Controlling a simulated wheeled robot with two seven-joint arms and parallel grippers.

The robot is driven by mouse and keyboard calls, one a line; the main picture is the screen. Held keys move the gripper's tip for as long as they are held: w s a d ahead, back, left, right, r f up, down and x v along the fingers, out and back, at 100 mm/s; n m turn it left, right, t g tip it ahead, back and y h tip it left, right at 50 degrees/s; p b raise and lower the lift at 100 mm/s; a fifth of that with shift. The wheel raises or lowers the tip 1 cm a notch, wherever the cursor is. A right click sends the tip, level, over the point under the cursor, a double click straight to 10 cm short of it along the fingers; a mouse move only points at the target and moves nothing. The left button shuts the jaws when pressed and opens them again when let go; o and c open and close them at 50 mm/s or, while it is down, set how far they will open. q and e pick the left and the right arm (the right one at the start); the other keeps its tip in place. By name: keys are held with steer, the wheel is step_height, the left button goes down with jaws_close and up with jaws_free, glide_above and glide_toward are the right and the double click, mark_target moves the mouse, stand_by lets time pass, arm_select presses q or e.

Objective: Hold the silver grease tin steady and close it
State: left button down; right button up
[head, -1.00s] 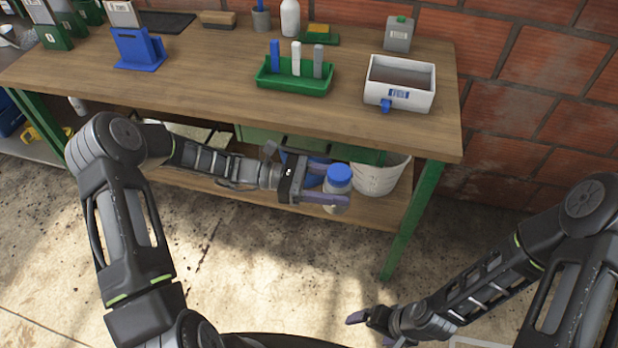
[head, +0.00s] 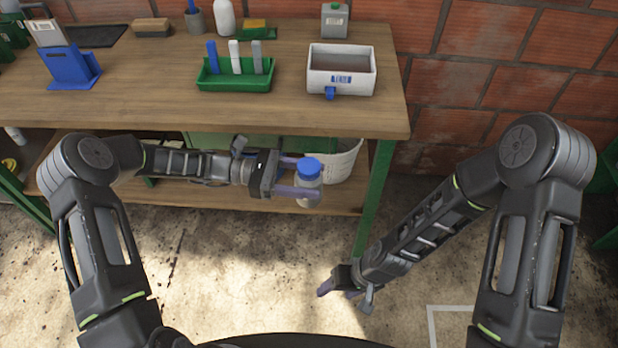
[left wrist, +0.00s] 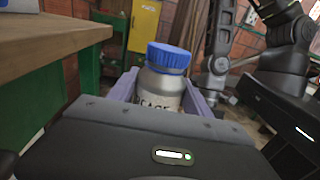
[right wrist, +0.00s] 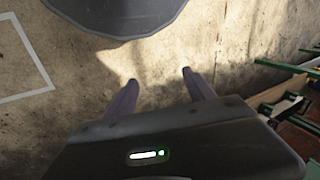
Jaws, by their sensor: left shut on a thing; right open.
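The silver grease tin (head: 308,187) has a blue lid (head: 309,167) on its top and is upright. My left gripper (head: 298,178) is shut on the tin's sides and holds it in the air in front of the bench. In the left wrist view the tin (left wrist: 161,88) sits between the two fingers, its label partly hidden by the gripper body. The blue lid (left wrist: 169,57) sits on its mouth; I cannot tell how tight it is. My right gripper (head: 338,289) is open and empty, low over the floor; its spread fingers also show in the right wrist view (right wrist: 160,90).
The wooden bench (head: 150,105) stands behind the tin. On it are a green rack (head: 236,80) with several upright sticks, a white bin (head: 341,57), a blue holder (head: 70,70) and a grey can (head: 334,20). A white bucket (head: 345,160) is on the lower shelf. The floor in front is clear.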

steer(key=w+a+r+n+g+y, duration=0.1)
steer(key=w+a+r+n, duration=0.1)
steer(key=a+r+n, duration=0.55)
steer(key=w+a+r+n+g+y, duration=0.2)
steer(key=w+a+r+n, duration=0.1)
steer(key=a+r, duration=0.9)
step_height(320, 180, up, 17)
steer(key=n+t+h, duration=0.3)
steer(key=n+h, duration=0.4)
steer(key=n, duration=1.3)
glide_above(309, 165)
steer(key=shift+f, duration=0.1)
steer(key=shift+f, duration=3.95)
